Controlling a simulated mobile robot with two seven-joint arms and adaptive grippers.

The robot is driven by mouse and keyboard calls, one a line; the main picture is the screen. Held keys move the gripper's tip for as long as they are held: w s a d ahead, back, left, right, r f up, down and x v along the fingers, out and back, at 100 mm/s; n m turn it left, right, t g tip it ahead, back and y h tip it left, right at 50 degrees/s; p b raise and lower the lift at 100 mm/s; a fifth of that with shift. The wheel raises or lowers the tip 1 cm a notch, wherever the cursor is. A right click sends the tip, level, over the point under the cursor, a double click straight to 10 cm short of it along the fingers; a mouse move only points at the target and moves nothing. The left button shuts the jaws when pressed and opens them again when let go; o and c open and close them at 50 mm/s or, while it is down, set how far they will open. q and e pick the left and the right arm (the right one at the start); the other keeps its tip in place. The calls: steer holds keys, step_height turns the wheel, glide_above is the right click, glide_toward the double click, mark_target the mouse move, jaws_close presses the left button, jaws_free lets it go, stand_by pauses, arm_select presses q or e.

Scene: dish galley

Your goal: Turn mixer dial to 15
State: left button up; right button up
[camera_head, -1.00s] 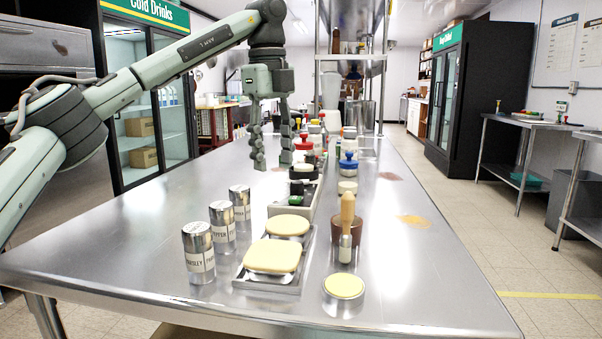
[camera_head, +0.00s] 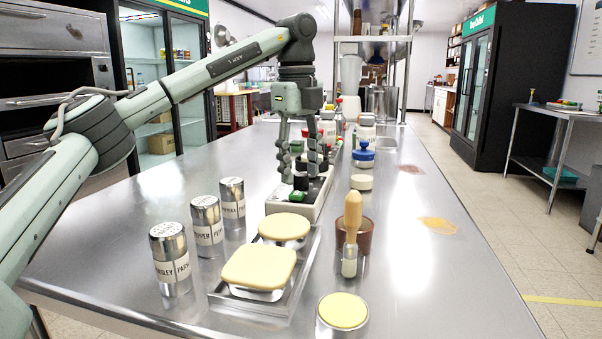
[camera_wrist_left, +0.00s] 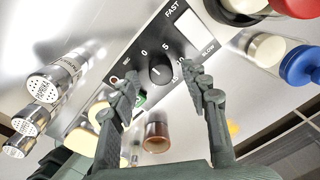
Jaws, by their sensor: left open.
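The mixer panel (camera_wrist_left: 120,60) is a pale box on the steel table, with its front edge (camera_head: 283,208) showing in the head view. I cannot tell exactly which mark the dial points to. My left gripper (camera_head: 300,165) points down over the panel. In the left wrist view its two fingers (camera_wrist_left: 164,88) stand apart, one on each side of the dial. I see no clear contact with the dial. My right gripper is not in view.
Labelled metal shakers (camera_head: 208,222) stand left of a tray (camera_head: 310,262) holding two yellow pieces. A brown cup (camera_head: 366,232), a wooden-handled tool (camera_head: 352,215) and a yellow-topped tin (camera_head: 343,311) stand right. A blue-lidded jar (camera_head: 363,155) is beyond. The table's right side is mostly clear.

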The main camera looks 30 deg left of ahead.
arm_select(q)
steer(key=shift+f, duration=0.6)
steer(key=shift+c, duration=0.2)
jaws_close()
steer(key=shift+r, duration=0.1)
